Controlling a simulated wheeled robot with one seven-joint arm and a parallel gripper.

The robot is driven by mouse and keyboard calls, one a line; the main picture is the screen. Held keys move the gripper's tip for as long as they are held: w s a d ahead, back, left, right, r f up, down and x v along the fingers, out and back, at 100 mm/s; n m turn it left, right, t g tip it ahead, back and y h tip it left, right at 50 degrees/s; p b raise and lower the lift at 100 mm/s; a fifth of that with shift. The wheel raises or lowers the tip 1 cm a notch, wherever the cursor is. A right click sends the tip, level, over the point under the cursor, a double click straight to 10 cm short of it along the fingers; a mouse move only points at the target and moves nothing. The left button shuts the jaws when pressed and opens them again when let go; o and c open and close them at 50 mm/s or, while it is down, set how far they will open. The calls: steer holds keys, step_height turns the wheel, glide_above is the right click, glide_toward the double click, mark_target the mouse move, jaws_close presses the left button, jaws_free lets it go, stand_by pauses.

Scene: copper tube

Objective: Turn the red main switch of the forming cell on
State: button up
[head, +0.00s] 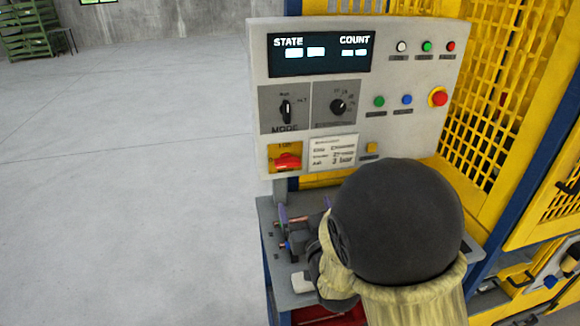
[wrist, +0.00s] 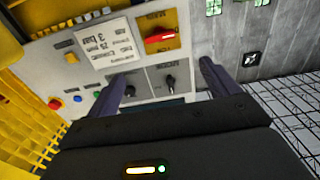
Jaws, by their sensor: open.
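The red main switch (head: 287,160) is a red handle on a yellow plate at the lower left of the grey control panel (head: 385,75). Its handle lies roughly level, slightly tilted. In the wrist view the panel appears upside down, with the red switch (wrist: 160,38) near the top centre. My gripper (head: 304,212) is below the panel in the head view, over the grey shelf, apart from the switch. In the wrist view my gripper (wrist: 162,70) has its two dark fingers spread, with nothing between them. My dark wrist hides part of the shelf and lower panel area.
The mode knob (head: 286,111) and another rotary knob (head: 338,106) sit above the switch. A white label (head: 333,152) is right of it. A red emergency button (head: 438,97) is farther right. Yellow mesh guarding (head: 490,90) stands behind and right. Open floor lies left.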

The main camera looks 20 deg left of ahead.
mark_target(289, 166)
steer(key=p+x, duration=0.5)
steer(key=x, duration=1.2)
steer(key=shift+w, duration=0.25)
steer(key=c, duration=1)
